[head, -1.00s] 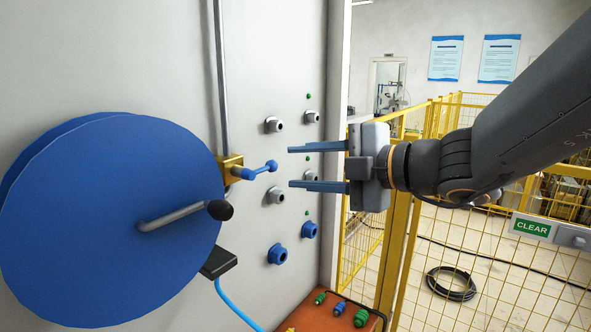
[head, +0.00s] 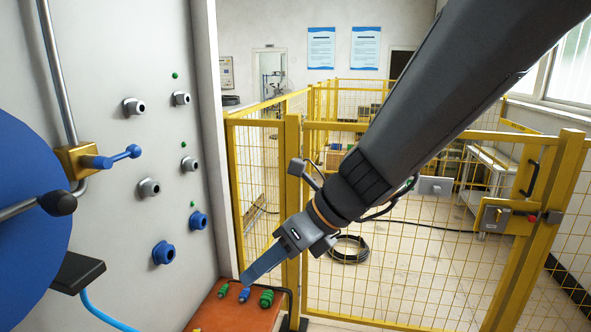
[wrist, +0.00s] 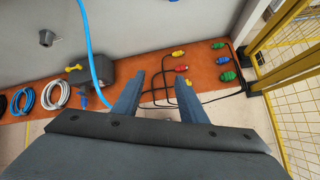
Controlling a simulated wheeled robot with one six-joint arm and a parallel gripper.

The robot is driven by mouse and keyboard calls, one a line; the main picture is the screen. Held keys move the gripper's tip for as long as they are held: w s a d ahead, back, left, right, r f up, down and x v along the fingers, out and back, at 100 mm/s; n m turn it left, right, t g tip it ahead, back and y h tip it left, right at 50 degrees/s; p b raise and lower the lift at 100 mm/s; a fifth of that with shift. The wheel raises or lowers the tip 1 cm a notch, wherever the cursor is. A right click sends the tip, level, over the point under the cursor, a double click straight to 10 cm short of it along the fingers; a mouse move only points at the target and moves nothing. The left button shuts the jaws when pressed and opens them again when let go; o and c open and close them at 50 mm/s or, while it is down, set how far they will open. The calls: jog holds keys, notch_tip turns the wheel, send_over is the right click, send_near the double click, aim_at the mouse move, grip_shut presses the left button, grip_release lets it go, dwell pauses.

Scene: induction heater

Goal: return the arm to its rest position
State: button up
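My gripper (head: 262,265) points down and to the left in the head view, in front of the yellow fence and above the right end of the orange-brown bench (head: 232,312). In the wrist view its two blue fingers (wrist: 158,95) stand apart with nothing held between them, and the bench lies beyond them. My arm reaches in from the upper right of the head view. The fingers are clear of the panel (head: 130,215) on the left.
A blue disc (head: 25,215) with a crank and a brass valve block (head: 77,160) are on the panel. Green and blue connectors (head: 244,294) lie on the bench, with cable coils (wrist: 55,95) further left. A yellow fence (head: 420,240) stands behind; a black cable coil (head: 348,248) lies on the floor.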

jog(key=d+f+n+h+b, duration=0.1)
jog(key=d+f+n+h, duration=0.1)
jog(key=d+f+n, duration=0.3)
jog(key=d+f+n+h+b, duration=0.2)
jog(key=d+f+n, duration=0.4)
jog(key=d+n, duration=0.5)
jog(key=d+f+n+h+b, duration=0.2)
jog(key=d+f+n+h, duration=0.2)
jog(key=d+n, duration=0.4)
jog(key=shift+s+d+f+n, duration=0.3)
jog(key=shift+s+d+f, duration=0.15)
jog(key=shift+d+f, duration=0.25)
jog(key=shift+a, duration=0.15)
jog(key=shift+c, duration=0.9)
jog(key=shift+a, duration=0.15)
